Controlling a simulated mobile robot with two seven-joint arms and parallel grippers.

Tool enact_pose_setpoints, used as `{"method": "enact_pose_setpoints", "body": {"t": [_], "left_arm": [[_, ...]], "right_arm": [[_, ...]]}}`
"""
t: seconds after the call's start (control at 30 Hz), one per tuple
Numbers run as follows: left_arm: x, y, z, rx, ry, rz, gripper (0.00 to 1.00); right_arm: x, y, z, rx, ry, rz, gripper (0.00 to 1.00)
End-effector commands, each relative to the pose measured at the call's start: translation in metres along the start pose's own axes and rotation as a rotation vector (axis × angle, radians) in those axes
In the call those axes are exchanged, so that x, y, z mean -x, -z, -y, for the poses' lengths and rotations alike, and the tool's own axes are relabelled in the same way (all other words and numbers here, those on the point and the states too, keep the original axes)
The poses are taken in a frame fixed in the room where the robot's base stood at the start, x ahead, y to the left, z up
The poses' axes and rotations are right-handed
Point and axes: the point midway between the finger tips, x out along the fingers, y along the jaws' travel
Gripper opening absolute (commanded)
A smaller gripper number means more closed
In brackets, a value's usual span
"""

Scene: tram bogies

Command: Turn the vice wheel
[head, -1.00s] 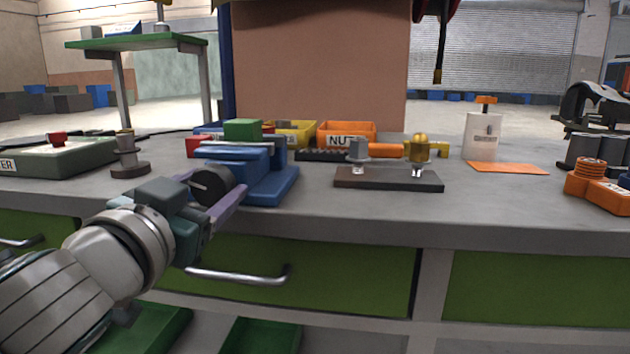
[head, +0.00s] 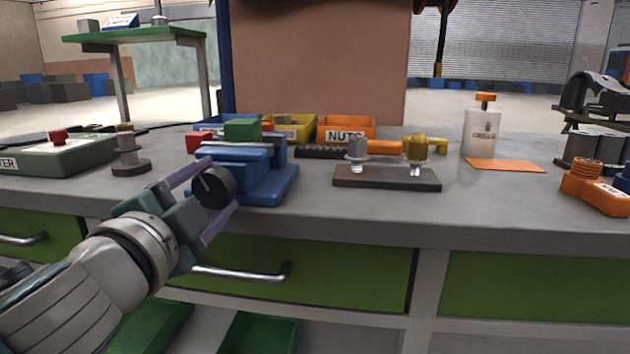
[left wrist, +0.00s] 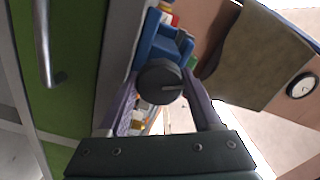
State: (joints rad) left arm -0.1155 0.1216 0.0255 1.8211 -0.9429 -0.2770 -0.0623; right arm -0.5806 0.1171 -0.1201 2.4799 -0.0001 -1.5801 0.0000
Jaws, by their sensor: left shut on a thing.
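The blue vice (head: 262,175) stands at the front edge of the grey workbench, with a green block (head: 242,129) at its top. Its dark round wheel (head: 213,187) faces the front left. My left gripper (head: 213,190) is shut on the wheel, with one purple finger above it and one below. In the left wrist view the wheel (left wrist: 160,82) sits between the two fingers, a pale line across its face, with the blue vice (left wrist: 160,45) behind it. My right gripper is not in view.
A plate with two bolts (head: 387,179) lies right of the vice. Yellow and orange bins (head: 346,130) stand behind. A spindle on a round base (head: 130,155) and a green tester box (head: 60,153) are to the left. A drawer handle (head: 240,273) juts out below.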

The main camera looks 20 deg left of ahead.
Motion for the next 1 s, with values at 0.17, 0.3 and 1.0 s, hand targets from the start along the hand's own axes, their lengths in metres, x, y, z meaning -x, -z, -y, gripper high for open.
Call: {"method": "enact_pose_setpoints", "body": {"t": [0.17, 0.3, 1.0], "left_arm": [[-0.0001, 0.0011, 0.0009, -0.067, 0.001, -0.003, 0.1], [-0.0001, 0.0012, 0.0008, -0.098, 0.002, -0.003, 0.1], [-0.0001, 0.0008, 0.0005, -0.109, 0.001, -0.003, 0.89]], "right_arm": [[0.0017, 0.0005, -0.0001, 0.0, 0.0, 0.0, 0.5], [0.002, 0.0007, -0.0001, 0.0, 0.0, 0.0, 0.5], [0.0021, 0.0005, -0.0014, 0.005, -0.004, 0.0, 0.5]]}}
